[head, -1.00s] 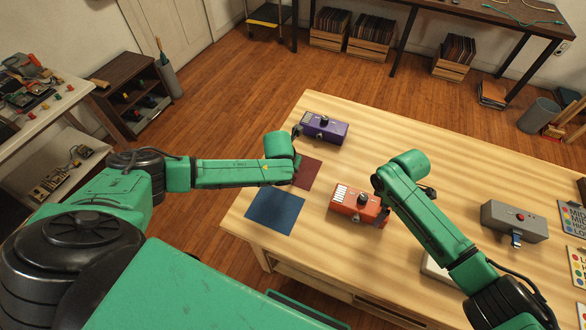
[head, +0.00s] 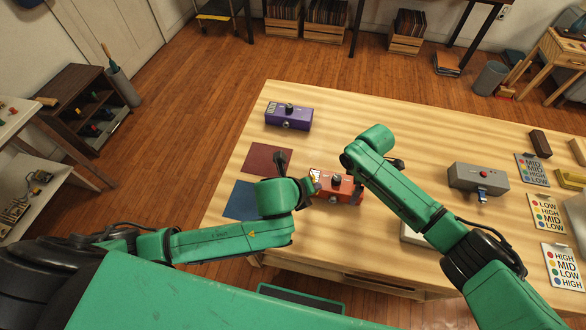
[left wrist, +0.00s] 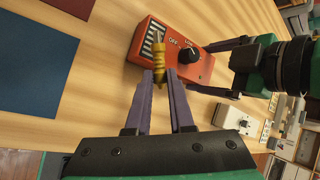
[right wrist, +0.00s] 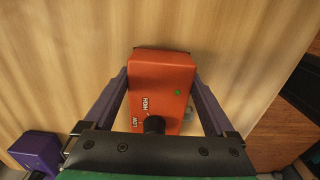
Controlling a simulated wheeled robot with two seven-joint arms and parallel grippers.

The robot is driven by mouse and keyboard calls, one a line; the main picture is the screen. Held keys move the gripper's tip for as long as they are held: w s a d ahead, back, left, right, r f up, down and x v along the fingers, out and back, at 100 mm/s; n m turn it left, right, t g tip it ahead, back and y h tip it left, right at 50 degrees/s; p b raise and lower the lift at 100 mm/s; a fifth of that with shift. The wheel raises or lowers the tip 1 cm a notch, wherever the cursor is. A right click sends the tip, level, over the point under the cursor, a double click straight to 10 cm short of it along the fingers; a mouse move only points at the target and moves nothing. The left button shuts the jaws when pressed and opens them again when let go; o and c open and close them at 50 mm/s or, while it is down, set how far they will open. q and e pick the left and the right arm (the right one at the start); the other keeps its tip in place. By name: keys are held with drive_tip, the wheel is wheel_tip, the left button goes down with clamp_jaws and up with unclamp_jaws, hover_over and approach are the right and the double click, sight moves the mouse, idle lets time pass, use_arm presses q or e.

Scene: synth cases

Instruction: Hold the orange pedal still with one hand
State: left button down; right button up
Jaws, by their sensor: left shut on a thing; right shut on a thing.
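The orange pedal (head: 322,180) lies on the wooden table. Its black knob and striped white panel show in the left wrist view (left wrist: 178,50). My right gripper (right wrist: 160,85) is shut on the pedal, one finger along each side; in the head view my arm partly hides this grip.
A red mat (head: 262,158) and a blue mat (head: 236,203) lie left. Printed cards (head: 546,213) lie right. A white device (left wrist: 238,120) sits near the right arm.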

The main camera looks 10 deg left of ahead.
use_arm(q)
drive_tip(key=s+h, duration=0.1)
drive_tip(key=s+d+f+h, duration=0.1)
drive_tip(key=s+d+h, duration=0.1)
drive_tip(key=shift+s+f+m+t, duration=0.3)
drive_tip(key=shift+s+m, duration=0.05)
drive_tip(key=shift+m, duration=0.05)
drive_tip(key=s+f+h, duration=0.1)
drive_tip(key=s+h, duration=0.1)
drive_tip(key=s+d+f+m+g+h, duration=0.1)
drive_tip(key=s+f+h, duration=0.1)
drive_tip(key=s, duration=0.1)
drive_tip(key=s+d+f+m+h, duration=0.1)
drive_tip(key=s+f+h, duration=0.1)
drive_tip(key=s, duration=0.1)
drive_tip(key=shift+f+g, duration=0.2)
drive_tip(key=shift+g, duration=0.1)
drive_tip(key=shift+w, duration=2.75)
drive_tip(key=shift+w, duration=1.25)
drive_tip(key=c, duration=0.7)
unclamp_jaws()
drive_tip(key=v, duration=1.2)
drive_tip(key=shift+a, duration=0.1)
